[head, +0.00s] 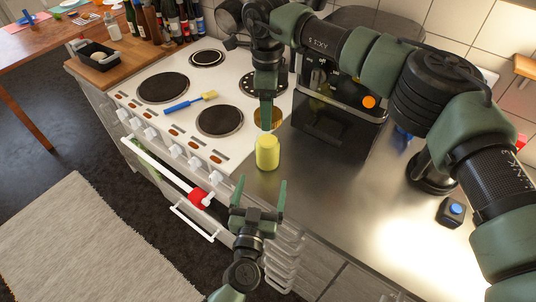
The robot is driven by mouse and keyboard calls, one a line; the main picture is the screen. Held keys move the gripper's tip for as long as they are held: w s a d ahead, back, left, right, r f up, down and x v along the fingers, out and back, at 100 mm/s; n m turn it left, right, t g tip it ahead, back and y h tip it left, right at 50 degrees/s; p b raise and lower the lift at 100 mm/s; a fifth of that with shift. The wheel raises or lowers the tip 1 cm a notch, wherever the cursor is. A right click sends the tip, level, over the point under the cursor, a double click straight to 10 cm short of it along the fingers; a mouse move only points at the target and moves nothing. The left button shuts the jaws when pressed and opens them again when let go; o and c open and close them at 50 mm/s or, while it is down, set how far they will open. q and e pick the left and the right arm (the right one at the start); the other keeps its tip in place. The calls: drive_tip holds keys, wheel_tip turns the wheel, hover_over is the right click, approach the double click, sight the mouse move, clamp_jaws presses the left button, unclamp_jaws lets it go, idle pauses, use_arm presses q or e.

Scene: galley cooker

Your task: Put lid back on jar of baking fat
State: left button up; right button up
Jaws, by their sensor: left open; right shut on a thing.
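The yellow jar (267,153) stands upright on the steel counter, just right of the cooker's front corner. My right gripper (267,117) comes down from above, just beyond the jar in the picture. It is shut on a round golden-brown lid (277,117), partly hidden by the fingers. The lid shows above the jar in the picture and apart from its top; its exact height is hard to tell. My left gripper (260,188) is open and empty in front of the counter edge, below the jar in the picture, its fingers pointing toward it.
The white cooker (185,125) is left of the jar, with a blue-and-yellow brush (190,102) on it. A black appliance (335,120) stands behind right. A red cloth (200,197) hangs on the oven handle. Bare counter (330,185) lies to the right, with a small dark box (452,211).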

use_arm(q)
drive_tip(key=shift+a, duration=0.15)
drive_tip(key=shift+w, duration=0.15)
drive_tip(key=w, duration=0.4)
drive_tip(key=w+d, duration=0.1)
drive_tip(key=w, duration=0.2)
drive_tip(key=w+d, duration=0.1)
drive_tip(key=w, duration=0.3)
drive_tip(key=shift+w, duration=0.35)
clamp_jaws()
use_arm(e)
hover_over(267, 141)
drive_tip(key=shift+w+f, duration=0.1)
drive_tip(key=shift+f, duration=2.35)
drive_tip(key=shift+f, duration=0.9)
drive_tip(key=shift+f, duration=0.6)
